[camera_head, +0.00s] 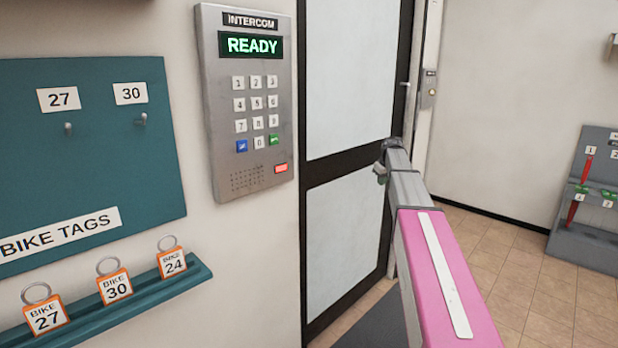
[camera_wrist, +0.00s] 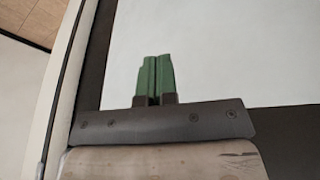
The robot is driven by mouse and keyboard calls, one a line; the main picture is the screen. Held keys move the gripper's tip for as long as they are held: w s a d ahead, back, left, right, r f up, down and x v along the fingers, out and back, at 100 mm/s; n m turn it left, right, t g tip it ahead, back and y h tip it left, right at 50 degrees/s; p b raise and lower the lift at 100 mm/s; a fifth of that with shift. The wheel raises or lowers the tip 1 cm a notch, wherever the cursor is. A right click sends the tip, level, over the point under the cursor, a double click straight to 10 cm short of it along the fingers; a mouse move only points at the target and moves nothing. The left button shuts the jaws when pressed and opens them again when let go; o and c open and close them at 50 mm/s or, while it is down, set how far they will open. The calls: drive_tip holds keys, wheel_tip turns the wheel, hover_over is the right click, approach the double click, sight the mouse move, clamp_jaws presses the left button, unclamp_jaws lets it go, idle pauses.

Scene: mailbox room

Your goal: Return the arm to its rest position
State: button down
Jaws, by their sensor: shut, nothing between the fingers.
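My arm shows in the head view, a pink and grey link (camera_head: 445,275) reaching from the lower right toward the glazed door. My gripper shows in the wrist view (camera_wrist: 154,76). Its two green fingers are together, with nothing between them. The gripper is in front of the door's pale panel (camera_wrist: 230,50) in the wrist view, and I cannot tell how far away that is.
An intercom (camera_head: 247,105) reading READY hangs left of the black-framed door (camera_head: 345,155). A teal board (camera_head: 90,165) and a shelf (camera_head: 130,315) with bike tags 27, 30 and 24 are at the left. A grey rack (camera_head: 590,240) stands at the right. Tiled floor lies open between.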

drive_tip(key=s+a+f+m+g, duration=0.1)
drive_tip(key=s+a+f, duration=0.3)
drive_tip(key=s+f, duration=0.5)
drive_tip(key=s+a+f+m+g, duration=0.1)
drive_tip(key=s+a+f, duration=0.3)
drive_tip(key=s+f, duration=0.5)
drive_tip(key=s+a+f+m+g, duration=0.2)
drive_tip(key=s+a+f, duration=0.3)
drive_tip(key=s, duration=2)
wheel_tip(320, 180, down, 4)
drive_tip(key=shift+f+m+h, duration=0.25)
drive_tip(key=shift+m+h, duration=0.15)
drive_tip(key=shift+m, duration=0.2)
